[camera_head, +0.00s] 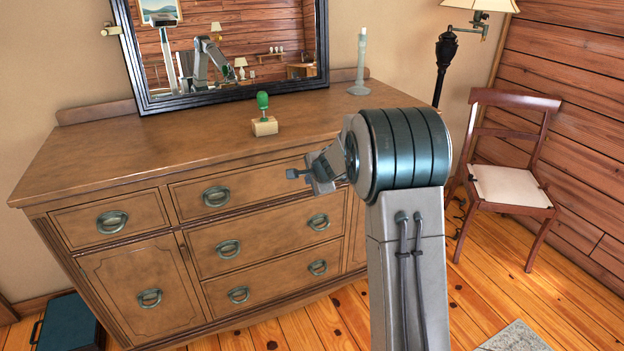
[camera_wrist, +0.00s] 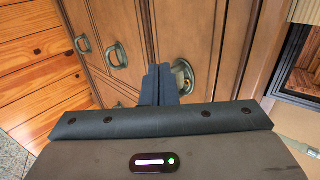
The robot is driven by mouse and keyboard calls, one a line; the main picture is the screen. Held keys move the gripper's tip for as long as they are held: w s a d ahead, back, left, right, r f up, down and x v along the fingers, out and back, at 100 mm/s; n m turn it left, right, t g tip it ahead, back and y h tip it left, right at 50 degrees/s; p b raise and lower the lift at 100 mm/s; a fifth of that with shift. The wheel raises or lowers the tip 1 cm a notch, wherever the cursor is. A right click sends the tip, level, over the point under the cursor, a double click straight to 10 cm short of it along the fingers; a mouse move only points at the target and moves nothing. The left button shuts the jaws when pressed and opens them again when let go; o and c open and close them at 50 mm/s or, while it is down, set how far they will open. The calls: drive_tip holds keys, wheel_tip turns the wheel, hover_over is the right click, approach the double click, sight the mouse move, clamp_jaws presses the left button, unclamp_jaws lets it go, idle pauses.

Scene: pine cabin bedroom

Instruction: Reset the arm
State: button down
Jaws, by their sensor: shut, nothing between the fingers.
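My arm rises in the lower right of the head view, bent at a large teal joint, with its end pointing left toward the dresser front. My gripper (camera_head: 292,173) shows small and dark at the arm's end, in front of the upper drawers. In the wrist view my gripper (camera_wrist: 160,75) is shut, its two fingers together with nothing between them. A drawer with a ring pull (camera_wrist: 184,76) lies beyond the fingertips. I cannot tell the exact gap between the fingertips and the dresser.
The wooden dresser (camera_head: 90,165) carries a green-handled object on a wooden block (camera_head: 264,116), a pale candlestick (camera_head: 361,65) and a mirror (camera_head: 235,95). A chair (camera_head: 510,186) and floor lamp (camera_head: 444,65) stand right. A dark teal box (camera_head: 70,325) sits lower left. Floor near the chair is open.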

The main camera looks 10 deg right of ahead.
drive_tip(key=s+a+r+n+g+p, duration=0.1)
drive_tip(key=s+a+r+n+p, duration=0.15)
drive_tip(key=s+r, duration=0.35)
drive_tip(key=s+a+r+n+g+y+p, duration=0.1)
drive_tip(key=s+a+r+n+p, duration=0.2)
drive_tip(key=s, duration=0.5)
drive_tip(key=s+a+r+n+g+p, duration=0.1)
drive_tip(key=s+r+n, duration=0.35)
drive_tip(key=s, duration=0.25)
drive_tip(key=s+d+r+n+g+h+p, duration=0.1)
drive_tip(key=s+d+n+p, duration=0.1)
drive_tip(key=s, duration=0.8)
drive_tip(key=s+d+r+n+g+h+p, duration=0.1)
drive_tip(key=s+d+n+g+p, duration=0.1)
drive_tip(key=s, duration=0.8)
drive_tip(key=shift+s+r+n+h+p, duration=0.4)
drive_tip(key=shift+n+p, duration=0.15)
drive_tip(key=shift+n, duration=0.25)
